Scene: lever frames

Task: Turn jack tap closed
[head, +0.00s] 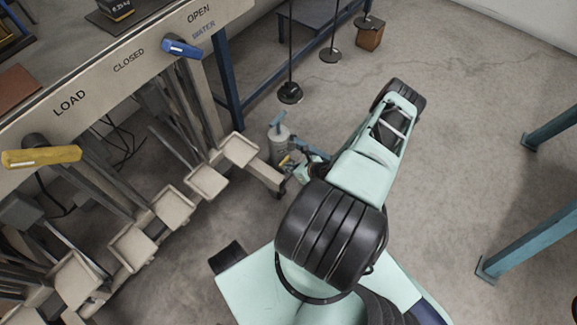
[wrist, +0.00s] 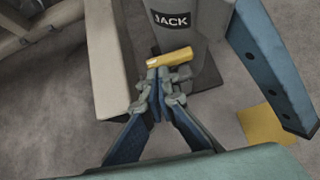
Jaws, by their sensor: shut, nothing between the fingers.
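The jack is a grey cylinder (wrist: 188,22) with a black JACK label in the wrist view. Its tap is a short yellow bar (wrist: 169,58) low on the cylinder's front, lying nearly crosswise and slightly tilted. In the head view the jack (head: 279,150) stands on the floor beyond the pedals, with the small yellow tap (head: 285,161) at its side. My gripper (wrist: 161,78) is shut and empty, its fingertips just below the tap in the wrist view. I cannot tell whether they touch it. My arm hides part of the area in the head view.
A beige frame (head: 97,88) with a yellow lever (head: 41,157), a blue lever (head: 182,49) and several pedals (head: 206,181) stands on the left. A blue beam (wrist: 270,65) is close right of the jack. Open floor (head: 470,120) lies to the right.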

